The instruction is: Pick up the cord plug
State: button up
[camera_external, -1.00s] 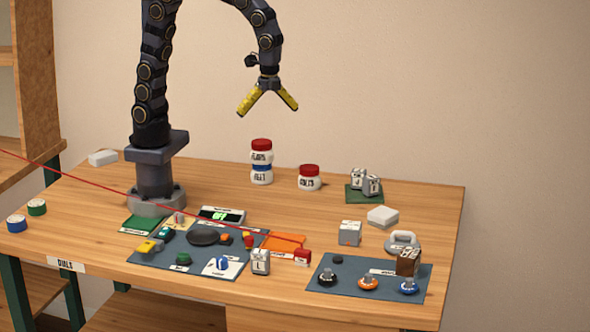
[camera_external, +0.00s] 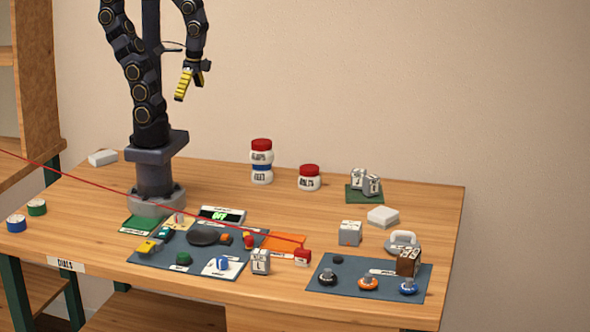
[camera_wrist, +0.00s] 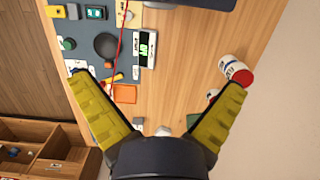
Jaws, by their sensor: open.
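A thin red cord (camera_external: 100,185) runs from the left edge of the external view across the table to a small red block (camera_external: 302,256), which looks like the cord plug. The block lies beside an orange pad (camera_external: 284,242). In the wrist view the cord (camera_wrist: 119,45) passes near the orange pad (camera_wrist: 125,93); I cannot make out the plug there, and the left finger may hide it. My gripper (camera_external: 182,92) is high above the table near my base, up and left of the plug. It also shows in the wrist view (camera_wrist: 160,80), its yellow fingers spread, with nothing between them.
A blue-grey panel with knobs (camera_external: 200,250) lies left of the plug, and a second mat with dials (camera_external: 345,288) lies to its right. A small grey block (camera_external: 260,262) stands close to the plug. Red-lidded jars (camera_external: 261,160) stand at the back. The middle of the table is fairly clear.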

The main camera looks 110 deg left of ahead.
jog(key=c, duration=0.4)
jog(key=shift+c, duration=0.2)
jog(key=m+t, duration=0.2)
jog(key=m, duration=1.7)
send_over(302, 250)
notch_tip(302, 250, down, 22)
jog(key=shift+w+f, duration=0.1)
jog(key=shift+w, duration=0.05)
jog(key=shift+w+d+f+m, duration=0.1)
jog(key=shift+f+m, duration=0.3)
jog(key=shift+f, duration=0.25)
jog(key=shift+s+f, duration=0.2)
jog(key=shift+f, duration=3.25)
